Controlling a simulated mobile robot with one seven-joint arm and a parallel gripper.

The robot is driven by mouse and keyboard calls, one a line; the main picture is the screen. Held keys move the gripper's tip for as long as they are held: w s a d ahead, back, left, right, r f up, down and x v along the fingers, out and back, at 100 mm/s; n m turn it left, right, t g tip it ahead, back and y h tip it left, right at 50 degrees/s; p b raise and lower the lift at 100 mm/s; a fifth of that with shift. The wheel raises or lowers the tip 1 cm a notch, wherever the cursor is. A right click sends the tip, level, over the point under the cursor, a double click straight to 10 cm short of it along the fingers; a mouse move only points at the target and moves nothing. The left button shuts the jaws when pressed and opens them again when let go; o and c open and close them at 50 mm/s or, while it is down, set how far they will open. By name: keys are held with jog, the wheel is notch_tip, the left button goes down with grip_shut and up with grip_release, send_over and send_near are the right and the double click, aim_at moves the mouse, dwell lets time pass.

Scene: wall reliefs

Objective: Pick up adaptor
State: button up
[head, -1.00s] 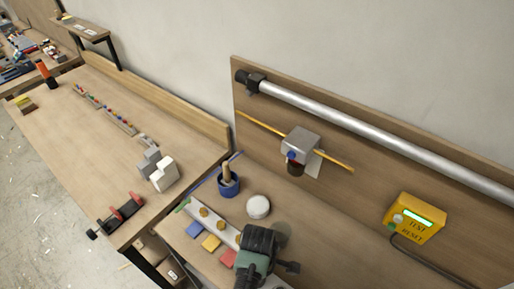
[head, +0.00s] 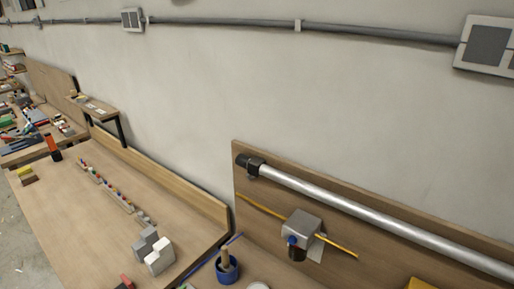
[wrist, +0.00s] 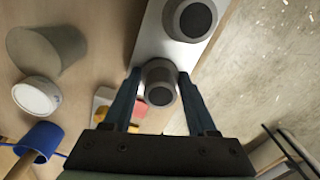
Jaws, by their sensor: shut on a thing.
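In the wrist view a short grey round piece with a dark round end, taken to be the adaptor (wrist: 158,84), sits between the two fingers of my gripper (wrist: 160,76). The fingers are shut on its sides. A second similar grey round piece (wrist: 192,18) stands beyond it on a pale plate (wrist: 150,38). I cannot tell whether the held piece still touches the plate. My gripper and both round pieces are out of the head view.
A white round disc (wrist: 36,97) and a blue cup (wrist: 42,140) are left of the gripper. In the head view, pale blocks (head: 160,256) stand on the left bench, and a grey box (head: 302,227) and a metal pipe (head: 350,210) are on the wall board.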

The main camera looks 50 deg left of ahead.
notch_tip(320, 180, up, 10)
jog(key=shift+f+b, duration=0.25)
jog(key=shift+b, duration=0.5)
notch_tip(320, 180, up, 5)
jog(key=p, duration=0.5)
